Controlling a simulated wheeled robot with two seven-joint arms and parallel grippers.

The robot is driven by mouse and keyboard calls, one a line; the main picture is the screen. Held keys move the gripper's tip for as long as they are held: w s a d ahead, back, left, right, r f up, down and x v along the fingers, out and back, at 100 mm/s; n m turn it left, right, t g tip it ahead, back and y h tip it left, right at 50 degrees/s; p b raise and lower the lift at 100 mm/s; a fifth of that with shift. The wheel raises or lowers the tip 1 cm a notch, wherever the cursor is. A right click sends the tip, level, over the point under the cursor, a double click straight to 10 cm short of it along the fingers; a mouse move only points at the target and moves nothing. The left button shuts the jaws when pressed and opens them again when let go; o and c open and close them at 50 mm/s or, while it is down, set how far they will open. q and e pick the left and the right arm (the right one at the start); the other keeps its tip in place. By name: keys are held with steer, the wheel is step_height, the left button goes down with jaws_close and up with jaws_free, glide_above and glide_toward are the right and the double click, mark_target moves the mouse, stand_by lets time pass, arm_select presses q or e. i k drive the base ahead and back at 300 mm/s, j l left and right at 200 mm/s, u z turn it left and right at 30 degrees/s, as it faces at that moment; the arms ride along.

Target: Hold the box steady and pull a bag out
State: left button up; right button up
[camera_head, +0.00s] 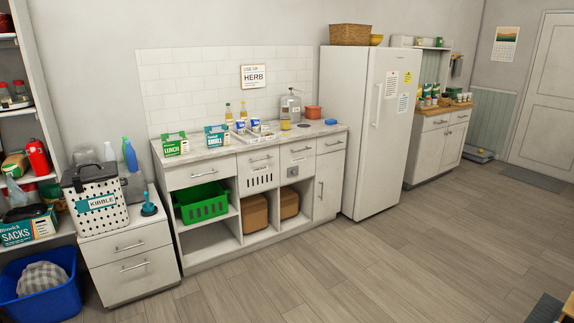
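A green and white box marked LUNCH (171,145) stands on the left end of the counter. A teal and white box marked SMALL (217,137) stands to its right, apart from it. A larger teal and white box marked SACKS (30,229) sits on the shelf at the far left, with dark material showing at its top. I cannot tell any single bag in the two counter boxes at this size. Neither of my grippers is in view.
The counter (213,158) also holds bottles, a tray of small items and a glass dispenser (290,108). A KIBBLE bin (95,200) stands on a low cabinet; a blue tub (38,288) is on the floor. A fridge (360,130) stands right. The wooden floor (330,270) is mostly clear.

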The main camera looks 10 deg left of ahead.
mark_target(224, 139)
steer(key=i+j+u, duration=0.2)
steer(key=i, duration=0.8)
steer(key=i+j+u, duration=0.2)
steer(key=i, duration=0.75)
